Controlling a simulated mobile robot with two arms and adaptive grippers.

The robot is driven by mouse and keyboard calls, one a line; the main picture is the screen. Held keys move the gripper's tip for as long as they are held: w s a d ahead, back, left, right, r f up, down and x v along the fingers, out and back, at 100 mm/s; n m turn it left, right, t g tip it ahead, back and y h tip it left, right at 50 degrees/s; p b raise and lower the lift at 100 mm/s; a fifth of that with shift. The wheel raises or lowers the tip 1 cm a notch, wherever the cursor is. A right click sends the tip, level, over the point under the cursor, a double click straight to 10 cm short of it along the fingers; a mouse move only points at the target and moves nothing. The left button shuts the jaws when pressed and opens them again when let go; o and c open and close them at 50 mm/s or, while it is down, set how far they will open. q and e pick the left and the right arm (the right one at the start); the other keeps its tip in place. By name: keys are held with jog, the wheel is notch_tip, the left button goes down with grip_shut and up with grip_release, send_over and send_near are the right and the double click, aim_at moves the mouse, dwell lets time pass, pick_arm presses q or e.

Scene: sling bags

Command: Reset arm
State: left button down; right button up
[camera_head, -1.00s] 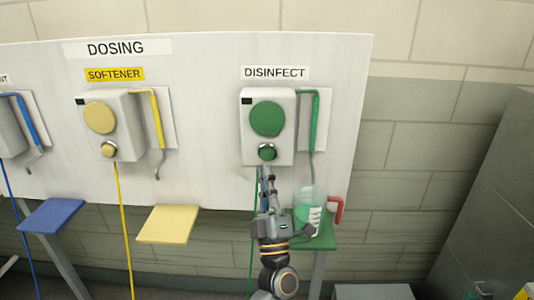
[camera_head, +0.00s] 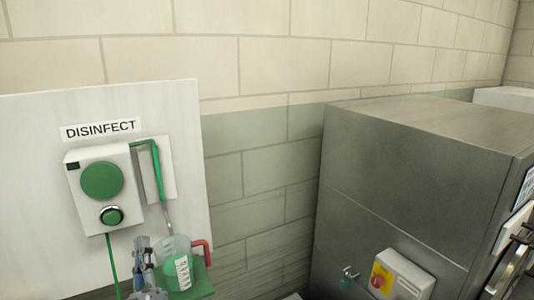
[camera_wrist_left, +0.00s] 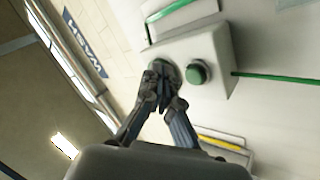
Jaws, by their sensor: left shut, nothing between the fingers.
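My left gripper (camera_head: 142,246) is at the bottom of the head view, in front of the dosing board and just below the disinfect dispenser. It also shows in the left wrist view (camera_wrist_left: 160,72), its fingers together and empty, pointing toward the dispenser's face. The disinfect dispenser (camera_head: 74,208) is a white box with a large green disc (camera_head: 102,181) and a smaller green button (camera_head: 112,215) below. In the wrist view the fingertips overlap the edge of the disc; I cannot tell whether they touch. My right gripper is not in view.
A clear jug (camera_head: 177,262) with green liquid and a red handle stands on a green shelf (camera_head: 203,284), close right of my left gripper. A large grey metal cabinet (camera_head: 400,185) with a red-and-yellow switch (camera_head: 381,277) stands to the right. Tiled wall lies between.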

pick_arm(q)
jog(key=s+d+f+m+g+h, duration=0.3)
jog(key=d+f+m+g+h, duration=0.25)
jog(key=f, duration=0.45)
jog(key=s+d+f+m+g+h, duration=0.3)
jog(key=d+f+m+g+h, duration=0.2)
jog(key=f+m+h, duration=0.3)
jog(key=s+a+f+g+y, duration=0.2)
jog(key=s+f+g, duration=0.35)
jog(key=s, duration=0.45)
jog(key=s+a+f+g+y, duration=0.2)
jog(key=s+f+g, duration=0.3)
jog(key=s, duration=0.5)
notch_tip(320, 180, down, 27)
jog(key=s+m, duration=0.1)
jog(key=s, duration=0.1)
jog(key=s+a+f+g, duration=0.2)
jog(key=s+a+f, duration=0.1)
jog(key=s+f, duration=1.3)
jog(key=shift+s+f+y, duration=0.35)
jog(key=shift+s, duration=0.05)
